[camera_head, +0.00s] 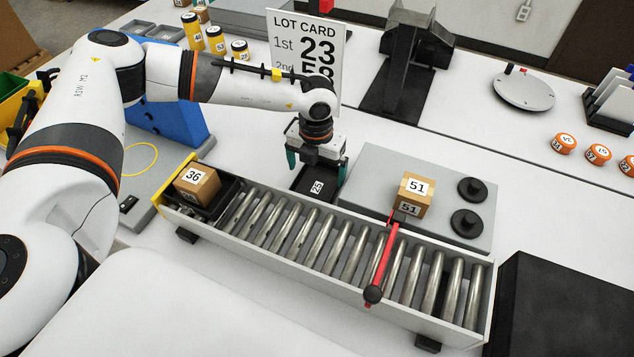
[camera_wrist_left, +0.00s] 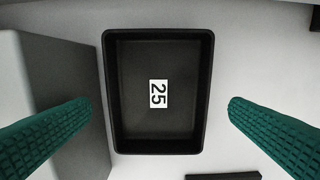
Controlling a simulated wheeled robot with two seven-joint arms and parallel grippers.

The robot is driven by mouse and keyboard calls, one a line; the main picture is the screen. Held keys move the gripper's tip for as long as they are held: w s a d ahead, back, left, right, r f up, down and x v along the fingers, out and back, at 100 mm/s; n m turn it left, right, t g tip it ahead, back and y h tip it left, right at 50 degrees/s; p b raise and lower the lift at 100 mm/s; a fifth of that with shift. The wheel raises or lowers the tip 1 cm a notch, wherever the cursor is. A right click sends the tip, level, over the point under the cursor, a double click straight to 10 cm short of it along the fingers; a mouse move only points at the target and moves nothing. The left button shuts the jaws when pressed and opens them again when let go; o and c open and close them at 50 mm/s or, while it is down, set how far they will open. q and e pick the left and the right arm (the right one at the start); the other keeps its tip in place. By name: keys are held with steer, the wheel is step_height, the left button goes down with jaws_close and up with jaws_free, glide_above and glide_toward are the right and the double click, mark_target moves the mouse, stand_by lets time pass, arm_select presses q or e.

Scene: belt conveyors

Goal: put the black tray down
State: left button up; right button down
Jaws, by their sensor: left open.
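The black tray (camera_head: 303,183) is a shallow, empty rectangular tray with a white "25" label on its floor. It lies on the white table behind the roller conveyor, and the conveyor's edge and my gripper partly cover it in the head view. My left gripper (camera_head: 317,175) is open above it, pointing down. In the left wrist view the whole tray (camera_wrist_left: 128,120) shows between the two green fingers, with a gap on each side and neither finger touching it. My right gripper is not in view.
The roller conveyor (camera_head: 285,238) runs in front, with a box marked 36 (camera_head: 197,186) at its left end and a red stop arm (camera_head: 382,262). A box marked 51 (camera_head: 412,194) stands on the grey plate right of the tray. A lot card (camera_head: 305,45) stands behind.

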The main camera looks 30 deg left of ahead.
mark_target(317, 187)
arm_select(q)
step_height(317, 187, down, 4)
steer(key=shift+d+r+p, duration=0.1)
steer(key=shift+r+p, duration=0.1)
steer(key=shift+p, duration=0.4)
steer(key=shift+w+f, duration=0.1)
steer(key=shift+f, duration=0.2)
steer(key=c, duration=0.8)
steer(key=shift+r, duration=0.15)
